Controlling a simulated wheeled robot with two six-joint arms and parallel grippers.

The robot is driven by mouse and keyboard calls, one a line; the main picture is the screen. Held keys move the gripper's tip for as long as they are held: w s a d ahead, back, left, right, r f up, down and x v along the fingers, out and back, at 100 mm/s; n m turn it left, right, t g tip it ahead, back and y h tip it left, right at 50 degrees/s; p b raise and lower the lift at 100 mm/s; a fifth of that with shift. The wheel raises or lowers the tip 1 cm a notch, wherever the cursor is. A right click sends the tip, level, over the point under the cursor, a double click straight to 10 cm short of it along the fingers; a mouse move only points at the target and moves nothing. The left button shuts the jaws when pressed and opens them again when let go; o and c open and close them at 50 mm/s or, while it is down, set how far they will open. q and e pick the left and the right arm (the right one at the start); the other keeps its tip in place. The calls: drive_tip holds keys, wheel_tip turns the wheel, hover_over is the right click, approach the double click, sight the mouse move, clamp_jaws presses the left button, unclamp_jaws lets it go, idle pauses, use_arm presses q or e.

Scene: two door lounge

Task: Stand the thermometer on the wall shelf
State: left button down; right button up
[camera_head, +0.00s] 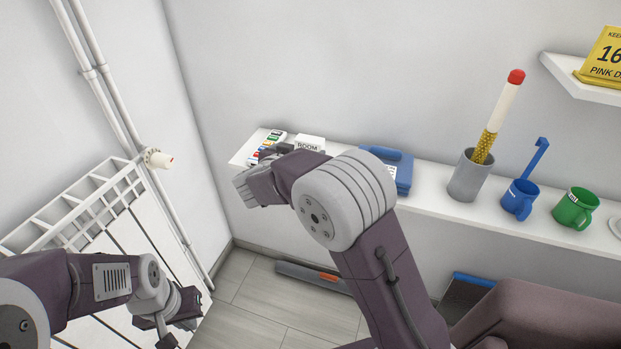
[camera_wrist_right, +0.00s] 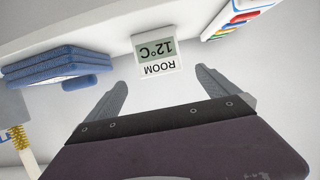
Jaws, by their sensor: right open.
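The thermometer (camera_wrist_right: 155,52) is a small white block with a grey display reading ROOM 12°C. In the right wrist view it appears upside down, beyond and between the fingertips, not gripped. In the head view its top (camera_head: 310,142) shows on the long white ledge (camera_head: 430,203), partly hidden by my right arm. My right gripper (camera_wrist_right: 160,78) is open and empty, facing the thermometer. A smaller white wall shelf (camera_head: 560,72) is higher up at the far right. My left gripper (camera_head: 177,322) is low at the left, away from the ledge; its finger opening is unclear.
A white radiator (camera_head: 85,205) stands left.

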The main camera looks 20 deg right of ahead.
drive_tip(key=shift+w+a+n+t+y, duration=0.1)
drive_tip(key=shift+w+n+t+y, duration=0.2)
drive_tip(key=shift+y, duration=0.1)
drive_tip(key=n+y, duration=0.1)
drive_tip(key=a+y, duration=0.1)
drive_tip(key=y, duration=0.1)
drive_tip(key=shift+f+n+t, duration=0.3)
drive_tip(key=shift+f+n, duration=0.1)
drive_tip(key=s+d+f+n+g+y, duration=0.1)
drive_tip(key=s+f+g, duration=0.3)
drive_tip(key=s, duration=0.6)
drive_tip(key=s+d+f+n+g+y, duration=0.1)
drive_tip(key=s+d+f+g, duration=0.1)
drive_tip(key=s+f, duration=0.4)
drive_tip(key=s+d+f+n+g+y, duration=0.2)
drive_tip(key=s+f+g, duration=0.3)
drive_tip(key=s, duration=1)
drive_tip(key=shift+s+f+g, duration=0.25)
drive_tip(key=shift+g, duration=0.05)
